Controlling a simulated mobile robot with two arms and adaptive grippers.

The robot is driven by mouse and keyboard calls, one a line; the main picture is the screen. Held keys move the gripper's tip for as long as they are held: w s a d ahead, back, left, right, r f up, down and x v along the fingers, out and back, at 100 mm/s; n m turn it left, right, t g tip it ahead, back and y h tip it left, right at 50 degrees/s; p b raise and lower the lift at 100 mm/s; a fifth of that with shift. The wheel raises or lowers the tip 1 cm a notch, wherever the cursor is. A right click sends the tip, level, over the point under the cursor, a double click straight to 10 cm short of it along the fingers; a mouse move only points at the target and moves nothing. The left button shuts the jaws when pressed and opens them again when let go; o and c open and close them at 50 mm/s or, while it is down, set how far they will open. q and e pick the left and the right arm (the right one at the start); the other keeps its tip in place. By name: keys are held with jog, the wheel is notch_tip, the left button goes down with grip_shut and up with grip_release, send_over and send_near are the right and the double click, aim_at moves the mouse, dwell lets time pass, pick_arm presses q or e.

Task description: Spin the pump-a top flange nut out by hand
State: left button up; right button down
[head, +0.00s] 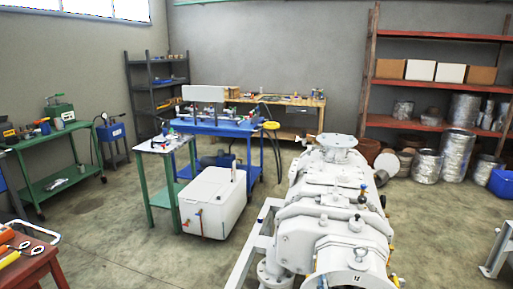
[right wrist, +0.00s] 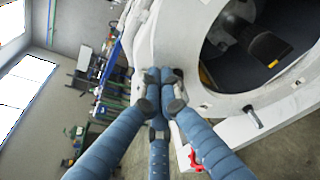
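The large white pump assembly (head: 335,205) stands right of centre in the head view, with a round top flange (head: 338,141) at its far end. I cannot make out a flange nut in either view. In the right wrist view, the blue fingers of my right gripper (right wrist: 160,76) come together at their tips. The tips are in front of a white round-edged casing (right wrist: 210,95) with a wide dark opening. Nothing shows between the tips, though something small could be hidden there. My left gripper is not in view.
A white box (head: 213,200) stands left of the pump, beside a green-legged table (head: 160,145). A blue cart (head: 215,128) is behind. Red shelving (head: 435,88) with boxes and metal drums is at the back right. Floor is open at left centre. A red part (right wrist: 195,160) shows near the casing.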

jog(key=v, duration=0.3)
jog(key=f+p+v, duration=0.1)
jog(key=shift+s+a+r, duration=0.15)
jog(key=shift+s+a, duration=0.2)
